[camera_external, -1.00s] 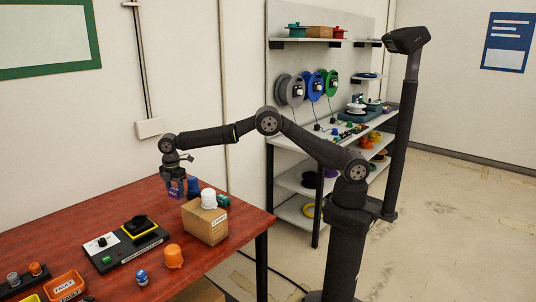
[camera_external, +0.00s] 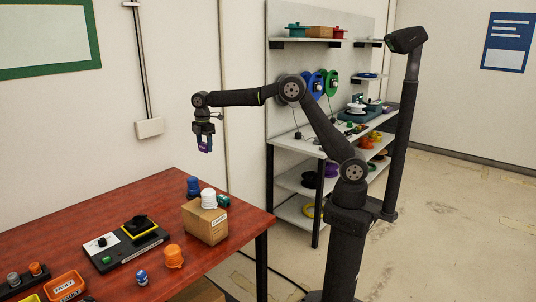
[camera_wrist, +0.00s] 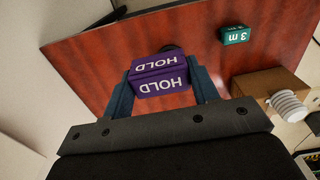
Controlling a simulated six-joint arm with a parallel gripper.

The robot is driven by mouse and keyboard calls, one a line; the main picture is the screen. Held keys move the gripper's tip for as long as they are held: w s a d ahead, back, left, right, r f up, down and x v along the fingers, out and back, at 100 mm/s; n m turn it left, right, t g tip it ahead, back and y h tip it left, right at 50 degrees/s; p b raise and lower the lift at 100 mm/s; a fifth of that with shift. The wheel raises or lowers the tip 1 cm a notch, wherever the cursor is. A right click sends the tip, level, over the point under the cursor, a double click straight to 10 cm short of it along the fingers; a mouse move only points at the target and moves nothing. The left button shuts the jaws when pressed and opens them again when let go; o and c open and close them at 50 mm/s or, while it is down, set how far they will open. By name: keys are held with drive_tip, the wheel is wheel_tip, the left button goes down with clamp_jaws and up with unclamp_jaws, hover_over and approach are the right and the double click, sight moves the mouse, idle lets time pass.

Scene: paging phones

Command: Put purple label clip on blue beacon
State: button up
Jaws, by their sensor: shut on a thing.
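My gripper (camera_external: 203,148) is shut on the purple label clip (camera_external: 206,144) and holds it in the air, well above the table. In the wrist view the clip (camera_wrist: 158,75) sits between both fingers, with HOLD in white on two faces. The blue beacon (camera_external: 193,187) stands upright on the red-brown table near its back edge, below my gripper and a little left of it in the external view. In the wrist view a dark round shape behind the clip is mostly hidden; I cannot tell if it is the beacon.
A cardboard box (camera_external: 206,222) with a white ribbed beacon (camera_external: 208,199) on top stands beside the blue beacon. An orange beacon (camera_external: 174,256), a small blue item (camera_external: 142,277) and a switch panel (camera_external: 128,243) are nearer the front.

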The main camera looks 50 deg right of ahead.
drive_tip(key=d+r, duration=0.1)
drive_tip(key=d, duration=0.1)
hover_over(192, 178)
wheel_tip(192, 178, down, 7)
drive_tip(key=shift+w+d+r, duration=0.15)
drive_tip(key=shift+r, duration=0.05)
drive_tip(key=shift+f, duration=2)
drive_tip(key=shift+f, duration=0.1)
drive_tip(key=o, duration=1)
drive_tip(key=shift+c, duration=0.2)
wheel_tip(192, 178, up, 12)
